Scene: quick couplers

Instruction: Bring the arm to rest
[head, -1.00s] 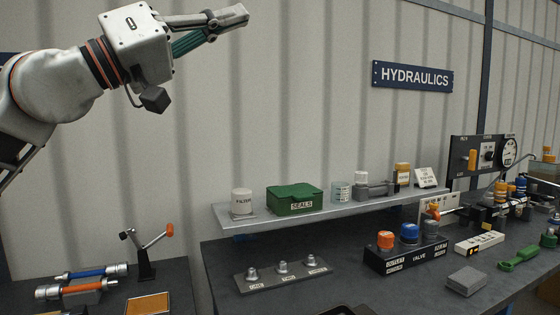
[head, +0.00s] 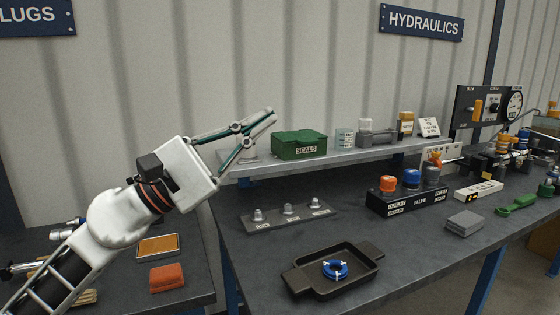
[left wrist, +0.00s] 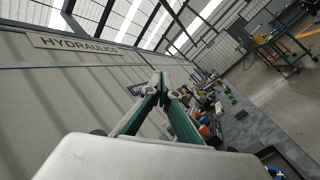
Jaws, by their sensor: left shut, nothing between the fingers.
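My left gripper (head: 271,117) is shut and empty. It is raised at the left end of the wall shelf, pointing up and to the right in the head view. My right gripper is not in view.
The shelf (head: 345,155) hangs above the dark bench. On the bench are a row of fittings (head: 288,212), a valve block (head: 410,200) and a black tray (head: 352,283) holding a blue ring (head: 335,269). A red block (head: 166,278) lies on the left bench.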

